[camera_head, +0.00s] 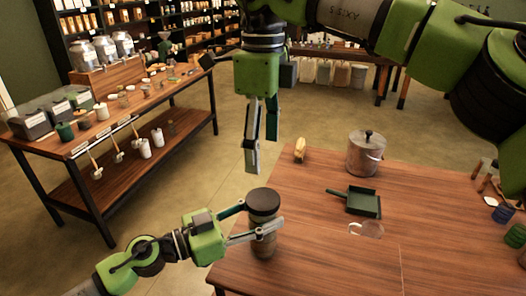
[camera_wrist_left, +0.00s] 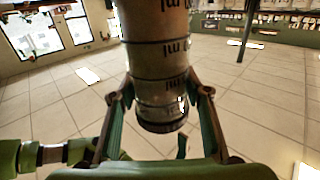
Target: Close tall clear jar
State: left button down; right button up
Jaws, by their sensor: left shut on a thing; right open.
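A tall jar (camera_head: 264,243) with a brownish, see-through-looking body is upright at the table's left edge. A round black lid (camera_head: 263,203) sits at its top; whether it is seated fully I cannot tell. My left gripper (camera_head: 262,222) comes in from the left and is shut around the jar just below the lid. In the left wrist view the banded, marked jar (camera_wrist_left: 158,50) is between the fingers, with a dark round end (camera_wrist_left: 161,125). Whether the jar's base touches the table is unclear. My right gripper (camera_head: 262,155) is open and empty, pointing down above and behind the jar.
Small items line the right edge. A long stocked bench (camera_head: 120,105) stands at the left; floor lies between.

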pick_arm(q)
jog(key=c, duration=1)
grip_release()
jog(key=shift+c, duration=0.2)
jog(key=shift+s+a, duration=0.15)
jog(key=shift+a, duration=0.15)
jog(key=v, duration=1.1)
jog(key=shift+a, duration=0.2)
